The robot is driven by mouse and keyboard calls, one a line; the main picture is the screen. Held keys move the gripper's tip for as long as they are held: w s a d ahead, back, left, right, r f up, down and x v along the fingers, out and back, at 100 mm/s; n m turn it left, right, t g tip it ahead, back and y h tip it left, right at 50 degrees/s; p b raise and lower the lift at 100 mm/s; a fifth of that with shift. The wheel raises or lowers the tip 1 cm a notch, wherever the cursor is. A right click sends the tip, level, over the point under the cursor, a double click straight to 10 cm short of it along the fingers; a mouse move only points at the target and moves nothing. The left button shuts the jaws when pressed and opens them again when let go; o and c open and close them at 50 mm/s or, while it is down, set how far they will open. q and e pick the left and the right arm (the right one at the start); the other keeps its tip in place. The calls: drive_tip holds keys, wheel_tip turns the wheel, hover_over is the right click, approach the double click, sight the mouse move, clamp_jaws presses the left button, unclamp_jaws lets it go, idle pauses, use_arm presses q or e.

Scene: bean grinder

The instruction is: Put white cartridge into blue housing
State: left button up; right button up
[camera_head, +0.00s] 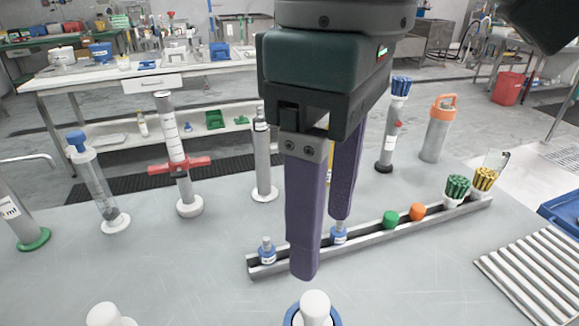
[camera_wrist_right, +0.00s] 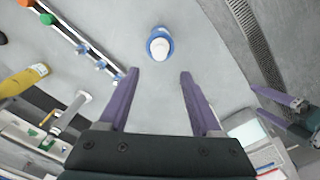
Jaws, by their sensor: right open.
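A white rounded cartridge (camera_head: 315,305) stands in the round blue housing (camera_head: 291,317) at the bottom edge of the head view. The right wrist view shows the white top (camera_wrist_right: 159,47) with the blue housing (camera_wrist_right: 160,31) around it; how deep it sits is unclear. My right gripper (camera_head: 320,248) hangs over the table behind the housing in the head view. Its purple fingers are apart and hold nothing; in the wrist view (camera_wrist_right: 159,73) the housing lies just beyond the fingertips. What looks like my left gripper (camera_wrist_right: 257,99) shows at the right of the wrist view, its jaws unclear.
A grey rail (camera_head: 368,232) with small blue-collared vials, green and orange caps and brush-like bundles runs behind the right fingers. Several cylinders stand behind and left, one with a red clamp (camera_head: 179,165). Another white top (camera_head: 105,315) is at bottom left. A slatted rack (camera_head: 535,275) lies right.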

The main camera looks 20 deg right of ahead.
drive_tip(key=s+a+f+t+y, duration=0.1)
drive_tip(key=s+a+f+y, duration=0.35)
drive_tip(key=a, duration=0.35)
drive_tip(key=s+d+f+m+t+h, duration=0.1)
drive_tip(key=s+d+f+m+h, duration=0.1)
drive_tip(key=d, duration=0.6)
drive_tip(key=s+d+f+m+t+h, duration=0.1)
drive_tip(key=s+d+f+m, duration=0.3)
drive_tip(key=d, duration=0.5)
drive_tip(key=shift+s+d+f+m+t+h, duration=0.2)
drive_tip(key=shift+s+f+m+t+h, duration=0.15)
drive_tip(key=shift+s+f+h, duration=0.45)
drive_tip(key=shift+r, duration=0.2)
wheel_tip(320, 180, up, 38)
drive_tip(key=p, duration=3.8)
drive_tip(key=shift+r+p, duration=0.2)
drive_tip(key=shift+p, duration=0.15)
